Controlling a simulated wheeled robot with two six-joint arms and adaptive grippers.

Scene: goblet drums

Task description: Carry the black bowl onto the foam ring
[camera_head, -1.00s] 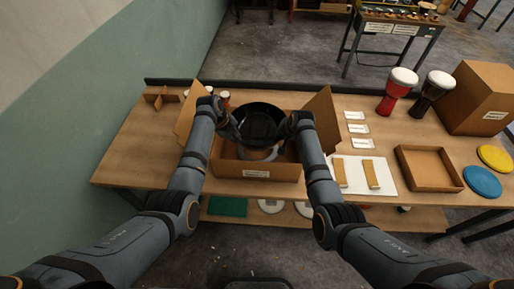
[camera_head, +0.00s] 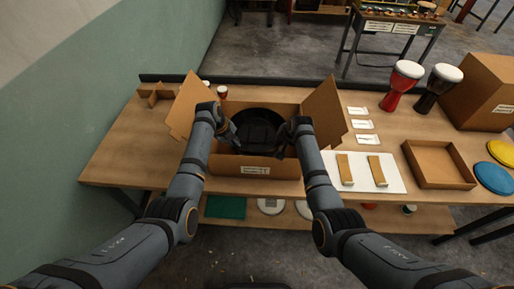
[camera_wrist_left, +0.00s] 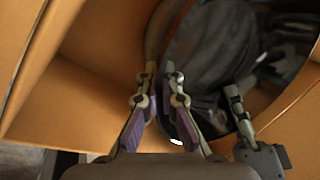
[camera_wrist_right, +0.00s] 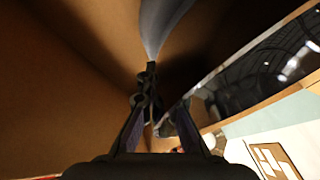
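The black bowl (camera_head: 259,122) is low inside the open cardboard box (camera_head: 232,165), between my two grippers. My left gripper (camera_head: 231,134) is at the bowl's left rim. In the left wrist view its fingers (camera_wrist_left: 160,80) are close together around the edge of the bowl (camera_wrist_left: 222,45). My right gripper (camera_head: 284,134) is at the bowl's right rim. In the right wrist view its fingers (camera_wrist_right: 166,100) straddle the glossy rim (camera_wrist_right: 245,85). The foam ring is not clearly seen; the bowl hides what lies under it.
The box flaps (camera_head: 323,112) stand open on both sides. To the right are a white board with two tan strips (camera_head: 378,172), an open cardboard tray (camera_head: 438,182) and a red goblet drum (camera_head: 399,88). A cardboard divider (camera_head: 156,95) stands at the left.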

